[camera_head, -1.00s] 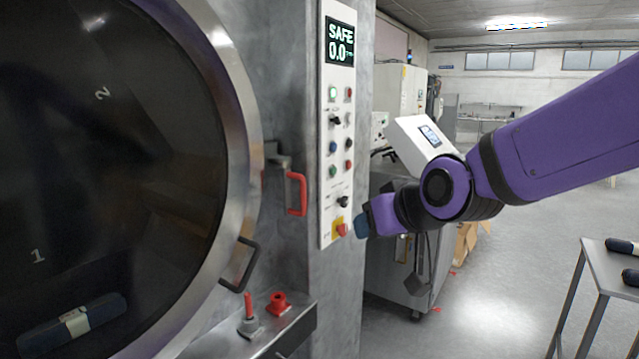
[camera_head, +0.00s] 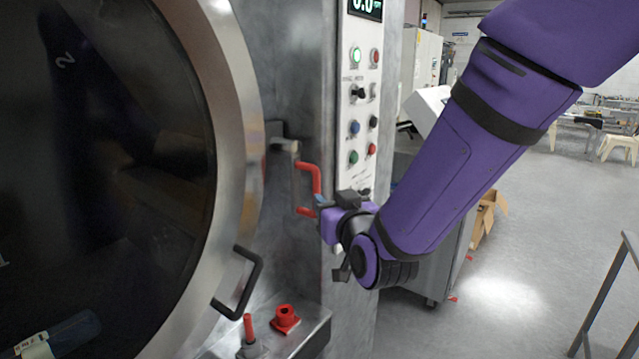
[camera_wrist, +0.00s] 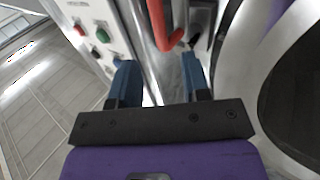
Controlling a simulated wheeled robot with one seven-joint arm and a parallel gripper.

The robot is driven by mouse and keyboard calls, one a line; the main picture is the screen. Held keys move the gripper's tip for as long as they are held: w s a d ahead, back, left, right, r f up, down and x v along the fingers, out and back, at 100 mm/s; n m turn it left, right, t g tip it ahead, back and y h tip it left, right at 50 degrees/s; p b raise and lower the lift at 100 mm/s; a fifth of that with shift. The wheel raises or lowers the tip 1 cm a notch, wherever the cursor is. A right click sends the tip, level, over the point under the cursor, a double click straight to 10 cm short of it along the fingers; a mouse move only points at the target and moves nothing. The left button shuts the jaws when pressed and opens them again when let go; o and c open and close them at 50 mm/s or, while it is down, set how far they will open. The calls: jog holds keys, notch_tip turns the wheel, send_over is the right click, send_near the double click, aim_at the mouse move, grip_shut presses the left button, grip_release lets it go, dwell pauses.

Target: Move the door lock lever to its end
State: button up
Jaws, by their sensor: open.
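The door lock lever, a red U-shaped handle (camera_head: 308,180), sits on a metal bracket to the right of the round door (camera_head: 110,150). My gripper (camera_head: 318,206) is by the lower end of the lever, its fingertips small and partly hidden in the head view. In the wrist view the two blue fingers are spread apart with nothing gripped between them (camera_wrist: 160,72). The red lever (camera_wrist: 160,28) shows just ahead of the fingertips, roughly in line with the gap. I cannot tell whether a finger touches it.
The control panel (camera_head: 358,130) with buttons stands right beside the lever. A black door handle (camera_head: 250,285) is at lower left. A ledge below carries a red socket (camera_head: 285,318) and a red peg (camera_head: 248,328). Open floor lies at the right.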

aim_at(317, 187)
jog(key=x, duration=0.9)
jog(key=shift+w+a, duration=0.1)
jog(key=shift+w, duration=0.05)
grip_shut()
